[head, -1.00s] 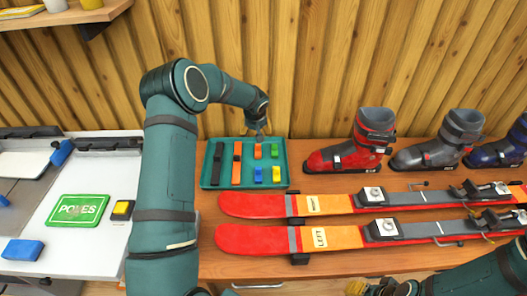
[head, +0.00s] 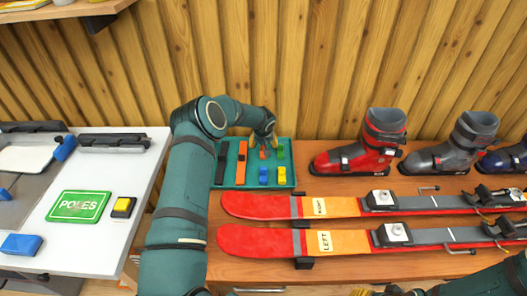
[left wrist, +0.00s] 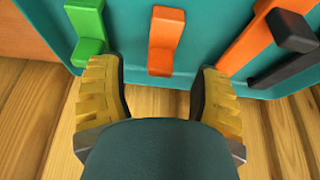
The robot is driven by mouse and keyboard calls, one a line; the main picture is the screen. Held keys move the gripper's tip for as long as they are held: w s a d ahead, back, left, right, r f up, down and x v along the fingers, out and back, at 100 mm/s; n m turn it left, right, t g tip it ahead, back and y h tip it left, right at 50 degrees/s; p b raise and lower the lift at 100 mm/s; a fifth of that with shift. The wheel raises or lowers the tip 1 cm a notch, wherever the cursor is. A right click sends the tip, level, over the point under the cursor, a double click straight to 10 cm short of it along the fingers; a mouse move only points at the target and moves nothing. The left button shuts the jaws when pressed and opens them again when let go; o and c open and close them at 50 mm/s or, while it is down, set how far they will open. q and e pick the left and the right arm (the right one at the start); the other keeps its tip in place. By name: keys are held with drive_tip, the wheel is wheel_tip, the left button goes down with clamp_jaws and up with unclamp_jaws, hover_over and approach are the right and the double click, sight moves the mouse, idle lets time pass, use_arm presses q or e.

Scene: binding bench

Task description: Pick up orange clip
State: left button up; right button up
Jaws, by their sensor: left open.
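The orange clip (head: 264,154) lies in the back row of the teal tray (head: 216,186), between the orange strap (head: 242,164) and the green clip (head: 281,152). My left gripper (head: 262,143) is at the tray's back edge, right by the orange clip. In the left wrist view the open yellow fingers (left wrist: 158,78) stand either side of the orange clip's (left wrist: 164,42) near end, with nothing held. The green clip (left wrist: 87,28) is close to one finger. My right gripper (head: 372,291) barely shows at the bottom edge, mostly cut off.
The tray also holds a black strap (head: 222,162), a blue clip (head: 263,176) and a yellow clip (head: 282,175). Two red and orange skis (head: 265,240) lie in front, with ski boots (head: 372,150) to the right. A wooden wall (head: 330,70) rises behind.

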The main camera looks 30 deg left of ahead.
use_arm(q)
drive_tip(key=shift+x, duration=1.5)
drive_tip(key=shift+s, duration=0.1)
clamp_jaws()
